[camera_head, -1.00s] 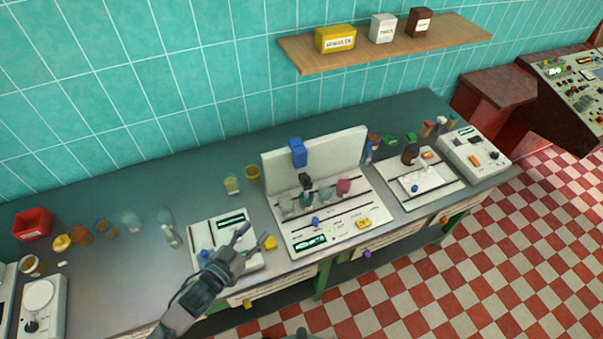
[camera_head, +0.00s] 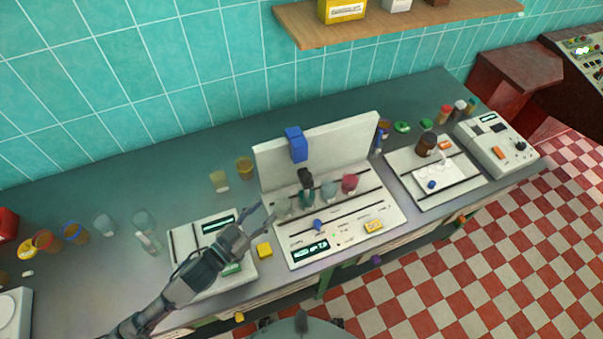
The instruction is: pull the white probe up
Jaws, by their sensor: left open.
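A small white upright piece that looks like the white probe (camera_head: 442,156) stands on the white right-hand panel (camera_head: 462,190), beside a dark brown bottle (camera_head: 427,144). It is small, and I cannot make out its lower end. My left gripper (camera_head: 262,216) is open and empty. It is over the gap between the left panel (camera_head: 183,240) and the middle panel (camera_head: 290,227), well to the left of the white piece. My left arm hides part of the left panel. My right gripper is out of view.
The middle panel has an upright white back with a blue block (camera_head: 296,145) and several small vessels in front. A yellow block (camera_head: 264,250) lies near my left gripper. Glass beakers (camera_head: 144,220) stand at left. A wooden shelf (camera_head: 400,24) hangs above.

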